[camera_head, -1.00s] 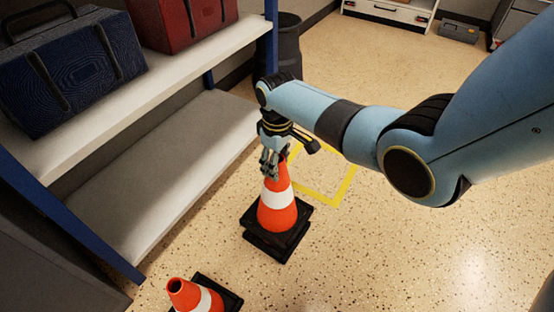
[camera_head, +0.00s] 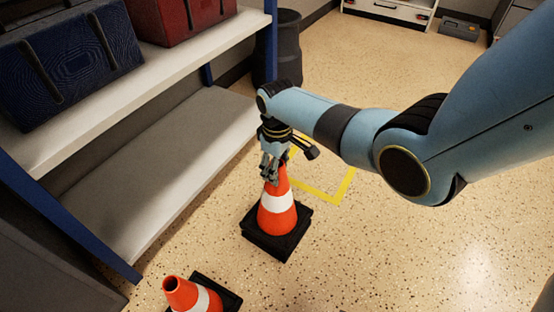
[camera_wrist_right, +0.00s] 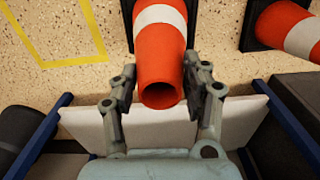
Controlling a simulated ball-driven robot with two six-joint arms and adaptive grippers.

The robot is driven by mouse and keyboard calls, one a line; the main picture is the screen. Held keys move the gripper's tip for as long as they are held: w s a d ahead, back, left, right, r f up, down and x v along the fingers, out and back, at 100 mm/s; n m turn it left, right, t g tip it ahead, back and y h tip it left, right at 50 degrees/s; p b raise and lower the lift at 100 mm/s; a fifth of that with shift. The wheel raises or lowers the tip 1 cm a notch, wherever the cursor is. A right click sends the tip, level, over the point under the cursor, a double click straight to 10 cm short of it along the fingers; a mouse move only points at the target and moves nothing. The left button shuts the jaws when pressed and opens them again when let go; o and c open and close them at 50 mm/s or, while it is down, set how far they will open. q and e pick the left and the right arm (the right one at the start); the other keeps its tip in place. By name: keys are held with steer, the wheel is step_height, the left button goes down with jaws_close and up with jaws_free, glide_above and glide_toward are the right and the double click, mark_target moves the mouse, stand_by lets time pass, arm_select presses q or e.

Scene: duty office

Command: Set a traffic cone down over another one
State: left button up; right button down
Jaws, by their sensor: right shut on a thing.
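An orange cone with a white band (camera_head: 277,218) stands upright in the middle of the head view. My right gripper (camera_head: 270,172) is shut on its top, with one finger on each side. In the right wrist view the cone's open tip (camera_wrist_right: 160,80) sits between the fingers of my right gripper (camera_wrist_right: 160,70). The cone's black base (camera_head: 270,245) looks thick, as if it rests on another base. Any cone inside it is hidden. A separate orange and white cone (camera_head: 183,293) stands at the bottom left, also in the right wrist view (camera_wrist_right: 290,25). My left gripper is out of view.
A shelf unit (camera_head: 170,180) with a blue post stands at the left, with a blue case (camera_head: 70,70) and a red case (camera_head: 180,18) on it. A dark bin (camera_head: 285,45) is behind. A yellow floor outline (camera_head: 325,195) lies beside the cone. Floor to the right is clear.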

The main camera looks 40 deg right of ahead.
steer(key=shift+r, duration=0.1)
steer(key=c, duration=0.6)
jaws_free()
steer(key=shift+o, duration=0.3)
step_height(320, 180, up, 12)
stand_by(0.3)
